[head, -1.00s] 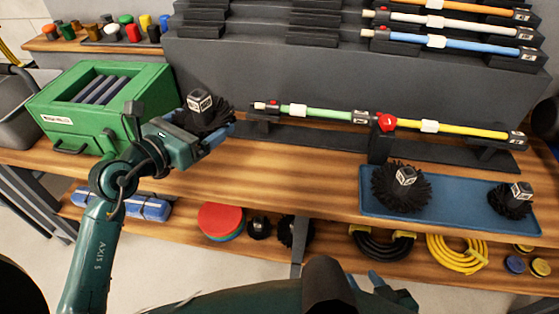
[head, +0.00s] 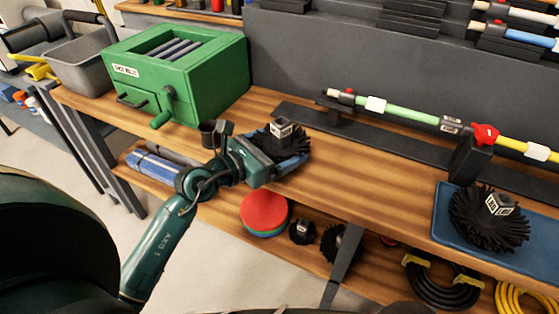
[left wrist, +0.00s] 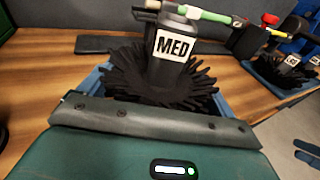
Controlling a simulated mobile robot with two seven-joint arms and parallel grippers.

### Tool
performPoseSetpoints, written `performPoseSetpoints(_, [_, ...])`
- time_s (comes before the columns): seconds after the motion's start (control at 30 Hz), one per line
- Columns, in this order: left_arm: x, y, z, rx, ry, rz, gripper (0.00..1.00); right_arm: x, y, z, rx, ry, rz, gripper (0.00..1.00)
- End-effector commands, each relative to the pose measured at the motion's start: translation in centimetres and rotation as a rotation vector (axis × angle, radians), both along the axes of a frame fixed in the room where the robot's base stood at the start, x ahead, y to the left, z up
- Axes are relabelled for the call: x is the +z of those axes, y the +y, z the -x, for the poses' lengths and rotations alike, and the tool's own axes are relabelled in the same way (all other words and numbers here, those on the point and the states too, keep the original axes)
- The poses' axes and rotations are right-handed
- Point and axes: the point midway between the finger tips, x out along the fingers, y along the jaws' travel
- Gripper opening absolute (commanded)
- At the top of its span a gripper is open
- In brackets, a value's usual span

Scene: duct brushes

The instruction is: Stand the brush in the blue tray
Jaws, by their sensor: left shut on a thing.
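My left gripper (head: 283,166) is shut on a black bristle brush (head: 268,143) with a grey square hub on top. Its blue fingers sit at the bristle sides. In the left wrist view the hub (left wrist: 173,50) stands upright and its label reads "MED". The held brush is over the wooden bench, right of the green box; I cannot tell whether it touches the bench. The blue tray (head: 445,226) lies to the right on the bench, partly cut off. Another labelled black brush (head: 489,220) stands in it. My right gripper is not in view.
The green box (head: 180,70) stands left of the held brush. Behind, a dark rack carries a green rod (head: 405,111) and a yellow rod (head: 519,144). The bench (head: 365,175) between gripper and tray is clear. Discs and hoses lie on the lower shelf.

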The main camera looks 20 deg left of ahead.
Motion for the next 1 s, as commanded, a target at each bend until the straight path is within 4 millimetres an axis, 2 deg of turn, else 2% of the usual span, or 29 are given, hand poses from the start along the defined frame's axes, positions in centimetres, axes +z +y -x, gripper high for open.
performPoseSetpoints(0.03, [-1.5,0.1,0.0,0.001,0.006,0.000,0.65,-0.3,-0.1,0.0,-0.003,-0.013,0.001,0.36])
performPoseSetpoints(0.2, [-3.5,0.0,0.0,0.000,0.002,0.000,0.65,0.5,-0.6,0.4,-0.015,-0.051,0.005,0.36])
performPoseSetpoints(0.63, [-3.9,0.0,0.0,0.001,0.000,0.000,0.65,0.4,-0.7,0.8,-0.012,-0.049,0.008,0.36])
performPoseSetpoints(0.67, [-3.8,0.0,0.0,0.001,0.001,-0.001,0.92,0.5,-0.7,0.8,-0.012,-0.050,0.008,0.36])
performPoseSetpoints(0.7, [-3.8,0.0,0.0,0.001,0.001,-0.001,0.96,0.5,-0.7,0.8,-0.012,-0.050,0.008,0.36])
performPoseSetpoints(0.77, [-3.8,0.0,0.0,0.001,0.001,-0.001,1.00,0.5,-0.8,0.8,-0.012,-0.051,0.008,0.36])
performPoseSetpoints(1.0, [-3.6,0.0,0.0,0.001,0.001,-0.001,1.00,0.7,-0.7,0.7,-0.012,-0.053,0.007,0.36])
